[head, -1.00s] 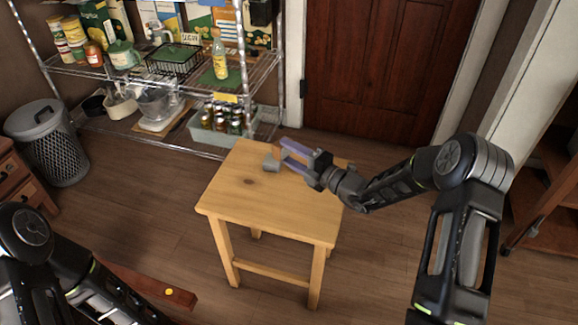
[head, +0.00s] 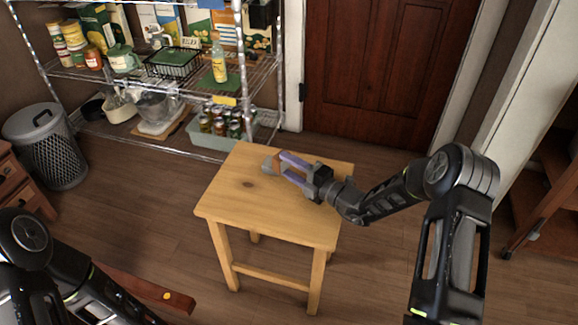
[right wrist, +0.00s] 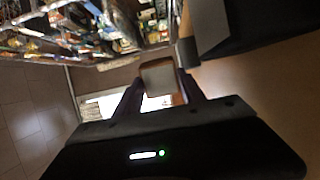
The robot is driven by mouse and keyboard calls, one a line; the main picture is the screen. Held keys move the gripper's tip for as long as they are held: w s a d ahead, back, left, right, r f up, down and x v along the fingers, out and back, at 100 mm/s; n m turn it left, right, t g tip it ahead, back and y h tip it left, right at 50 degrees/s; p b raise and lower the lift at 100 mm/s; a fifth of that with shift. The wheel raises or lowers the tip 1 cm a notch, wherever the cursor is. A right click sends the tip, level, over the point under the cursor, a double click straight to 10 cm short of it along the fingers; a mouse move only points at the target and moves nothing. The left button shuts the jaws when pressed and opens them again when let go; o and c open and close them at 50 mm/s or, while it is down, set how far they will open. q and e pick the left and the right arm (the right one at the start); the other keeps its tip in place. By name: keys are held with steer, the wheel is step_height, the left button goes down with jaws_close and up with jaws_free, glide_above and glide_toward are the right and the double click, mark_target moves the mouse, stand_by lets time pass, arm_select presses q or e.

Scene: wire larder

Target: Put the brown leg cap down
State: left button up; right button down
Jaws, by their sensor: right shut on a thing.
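The brown leg cap (head: 267,166) is a small brownish-grey piece at the far left part of the wooden stool's top (head: 255,195). My right gripper (head: 282,167) reaches in from the right, its purple-grey fingers shut on the cap. In the right wrist view the cap (right wrist: 160,76) shows as a pale block between the fingertips. I cannot tell whether the cap touches the stool top or is just above it. My left arm shows at the lower left of the head view, but its gripper is out of the picture.
A wire shelf (head: 190,135) with food and kitchenware stands behind the stool. A grey bin (head: 45,145) is at the left and a dark red door (head: 385,70) at the back. The stool top's front and middle are bare.

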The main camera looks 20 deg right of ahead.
steer(key=shift+f, duration=0.45)
steer(key=c, duration=0.7)
jaws_free()
steer(key=shift+r, duration=0.1)
steer(key=shift+r, duration=0.6)
steer(key=p+v, duration=0.2)
steer(key=v, duration=1)
